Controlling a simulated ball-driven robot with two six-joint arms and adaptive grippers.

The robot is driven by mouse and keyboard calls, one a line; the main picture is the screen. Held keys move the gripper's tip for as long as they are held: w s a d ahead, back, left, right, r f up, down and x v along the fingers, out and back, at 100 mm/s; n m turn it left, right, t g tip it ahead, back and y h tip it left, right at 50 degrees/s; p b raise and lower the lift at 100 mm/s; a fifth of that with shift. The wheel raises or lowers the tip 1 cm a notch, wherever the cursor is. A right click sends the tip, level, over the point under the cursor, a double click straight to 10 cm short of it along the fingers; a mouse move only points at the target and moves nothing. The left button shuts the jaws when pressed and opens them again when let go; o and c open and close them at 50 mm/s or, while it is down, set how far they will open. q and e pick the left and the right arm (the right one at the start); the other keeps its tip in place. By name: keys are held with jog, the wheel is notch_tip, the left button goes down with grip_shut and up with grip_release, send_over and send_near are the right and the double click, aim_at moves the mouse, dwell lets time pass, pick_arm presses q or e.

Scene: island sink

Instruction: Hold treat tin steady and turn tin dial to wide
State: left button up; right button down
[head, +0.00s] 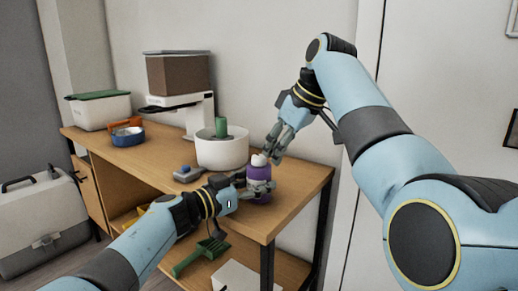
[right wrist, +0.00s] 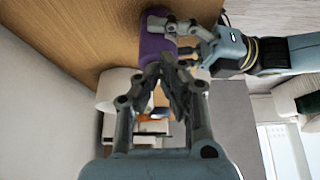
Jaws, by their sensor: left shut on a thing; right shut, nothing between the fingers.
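The purple treat tin (head: 259,174) stands upright near the right end of the wooden table, with a white dial (head: 259,160) on top. My left gripper (head: 262,186) is shut on the tin's side. My right gripper (head: 272,154) is shut and empty, its fingertips just above and beside the dial; I cannot tell whether they touch it. In the right wrist view the tin (right wrist: 153,45) lies beyond the closed right fingertips (right wrist: 168,62), and the left gripper (right wrist: 178,30) grips it from the side. The dial is mostly hidden there by my right fingers.
A white round container (head: 222,150) with a green object stands just behind the tin. A grey-blue device (head: 188,174) lies left of it. The table's right edge is close.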

notch_tip(320, 180, up, 5)
jog(key=shift+f, duration=0.2)
dwell(0.3)
pick_arm(q)
jog(key=o, duration=1.3)
jog(key=shift+a, duration=0.1)
